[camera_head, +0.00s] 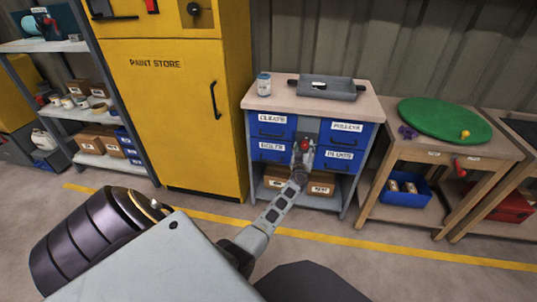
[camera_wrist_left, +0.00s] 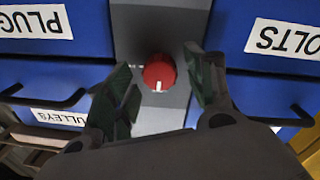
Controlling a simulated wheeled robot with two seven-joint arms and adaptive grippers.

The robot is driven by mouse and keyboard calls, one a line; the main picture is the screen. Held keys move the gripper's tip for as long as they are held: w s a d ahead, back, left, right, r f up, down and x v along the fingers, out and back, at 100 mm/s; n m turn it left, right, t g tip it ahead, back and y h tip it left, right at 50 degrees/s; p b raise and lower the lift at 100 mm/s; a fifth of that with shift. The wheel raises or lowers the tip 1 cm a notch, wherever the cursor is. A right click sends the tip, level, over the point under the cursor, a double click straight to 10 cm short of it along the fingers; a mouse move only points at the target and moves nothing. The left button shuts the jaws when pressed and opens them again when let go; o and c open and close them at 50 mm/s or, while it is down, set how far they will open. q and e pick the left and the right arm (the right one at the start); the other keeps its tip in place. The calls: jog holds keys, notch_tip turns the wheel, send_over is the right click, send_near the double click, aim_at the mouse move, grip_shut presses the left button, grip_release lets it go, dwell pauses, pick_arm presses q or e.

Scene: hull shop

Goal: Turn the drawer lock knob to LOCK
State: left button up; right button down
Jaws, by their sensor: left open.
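The red drawer lock knob (camera_wrist_left: 159,72) sits on a grey panel (camera_wrist_left: 150,20) between the blue drawers. Its white mark points down in the left wrist view. In the head view the knob (camera_head: 304,144) shows small at the tip of my left gripper (camera_head: 302,156). My left gripper is open, with one finger on each side of the knob. In the left wrist view a gap shows on both sides, so it does not appear clamped. A pale patch below the knob is partly hidden, and no LOCK lettering is readable. My right gripper is not in view.
Blue drawers labelled PULLEYS (camera_head: 347,126), CLEATS and others flank the panel. A grey tray (camera_head: 328,88) and a jar (camera_head: 264,84) stand on the cabinet top. A yellow paint store (camera_head: 165,110) stands left, a wooden bench (camera_head: 440,150) right. Open floor lies in front.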

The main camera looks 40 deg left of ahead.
pick_arm(q)
jog(key=shift+m, duration=0.9)
